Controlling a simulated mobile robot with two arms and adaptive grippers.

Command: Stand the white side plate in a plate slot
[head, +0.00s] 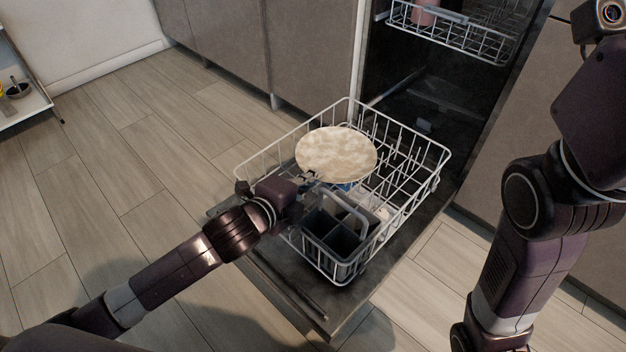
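A round, pale plate (336,153) with a cream, mottled face is over the dishwasher's lower rack (447,165). It is the only plate I can make out clearly, and it matches the side plate. My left gripper (311,179) is at its near left edge, with the fingers closed on the rim. The plate lies rather flat and appears to be above the rack's tines, though its underside is hidden. Wire tines forming plate slots (399,174) show to the right of the plate. My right arm is at the right, but its fingers are outside the picture.
A grey cutlery basket (334,240) with a handle stands in the rack's near part. A blue item (346,187) is partly hidden under the plate. The rack rests on the open dishwasher door (343,318). The upper rack (470,38) holds a pink cup (425,12).

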